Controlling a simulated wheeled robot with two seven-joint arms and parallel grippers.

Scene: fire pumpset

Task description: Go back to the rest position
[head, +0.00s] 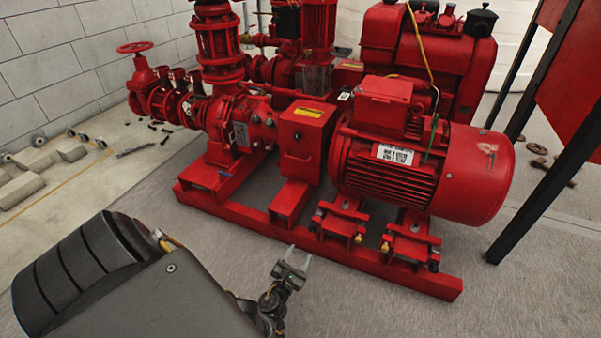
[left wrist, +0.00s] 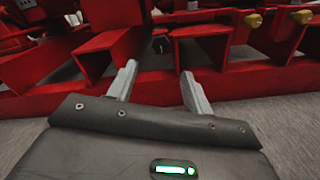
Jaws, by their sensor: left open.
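My left gripper (head: 293,262) is low in the middle of the head view, in front of the red base frame of the pumpset. In the left wrist view its two grey fingers (left wrist: 158,88) stand apart with nothing between them. They point toward the red base frame (left wrist: 160,85), which lies beyond them. The red pumpset, with its large motor (head: 470,180), stands on this frame (head: 330,258) in the head view. I cannot see my right gripper in either view.
Grey floor (head: 400,310) is clear in front of the frame. A black post (head: 540,145) with a red panel (head: 575,90) stands at the right. Loose metal parts lie on the floor (head: 540,150) behind it. Grey blocks (head: 22,188) lie at the left by the block wall (head: 50,60).

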